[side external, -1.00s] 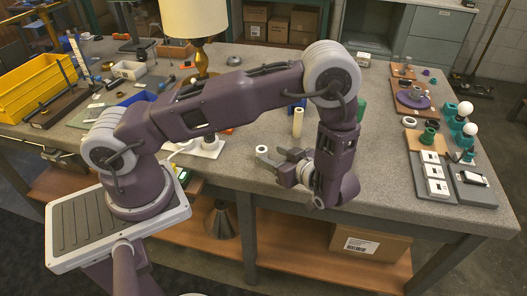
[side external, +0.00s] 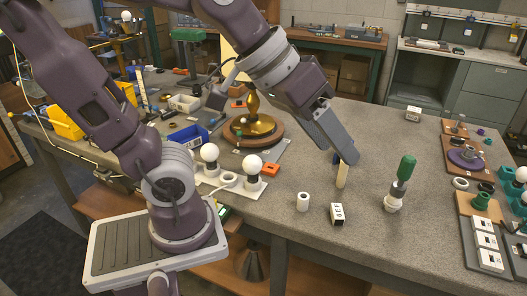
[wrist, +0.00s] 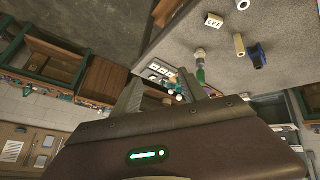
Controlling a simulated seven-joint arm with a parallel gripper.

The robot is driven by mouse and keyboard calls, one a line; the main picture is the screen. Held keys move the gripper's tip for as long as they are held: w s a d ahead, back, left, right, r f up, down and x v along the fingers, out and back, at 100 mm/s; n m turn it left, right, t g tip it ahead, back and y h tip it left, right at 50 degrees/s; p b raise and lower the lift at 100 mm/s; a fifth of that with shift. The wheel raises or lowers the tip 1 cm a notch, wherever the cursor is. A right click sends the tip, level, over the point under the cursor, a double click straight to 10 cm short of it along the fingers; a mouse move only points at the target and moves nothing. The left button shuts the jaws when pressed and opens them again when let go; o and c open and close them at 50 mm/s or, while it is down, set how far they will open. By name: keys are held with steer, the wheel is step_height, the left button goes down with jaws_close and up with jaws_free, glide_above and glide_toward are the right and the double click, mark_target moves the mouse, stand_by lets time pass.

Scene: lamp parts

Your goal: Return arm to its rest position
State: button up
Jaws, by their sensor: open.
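My gripper (side external: 338,138) is raised above the table in the side view, pointing down and to the right. In the wrist view its two fingers (wrist: 163,88) are apart with nothing held between them. A tan cylinder (side external: 342,176) stands on the table beneath the gripper in the picture; whether there is a gap between them is hard to tell in the side view. It also shows in the wrist view (wrist: 239,45), apart from the fingers, beside a blue piece (wrist: 257,56).
A white cylinder (side external: 303,202), a marked white block (side external: 337,213) and a green-topped piece (side external: 403,175) stand on the grey table. A brass lamp base (side external: 255,124) and white bulbs (side external: 209,152) are at left. Small parts crowd the right edge. Open tabletop lies at centre right.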

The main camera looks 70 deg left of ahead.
steer(key=s+a+f+y, duration=0.1)
steer(key=s+a+f, duration=0.1)
steer(key=s+a, duration=0.1)
steer(key=s+a+f+m+g+y, duration=0.1)
steer(key=s+a+f, duration=0.1)
steer(key=s, duration=0.3)
steer(key=shift+s+a+g, duration=0.3)
steer(key=shift+s+a, duration=0.05)
steer(key=shift+a, duration=0.05)
stand_by(0.4)
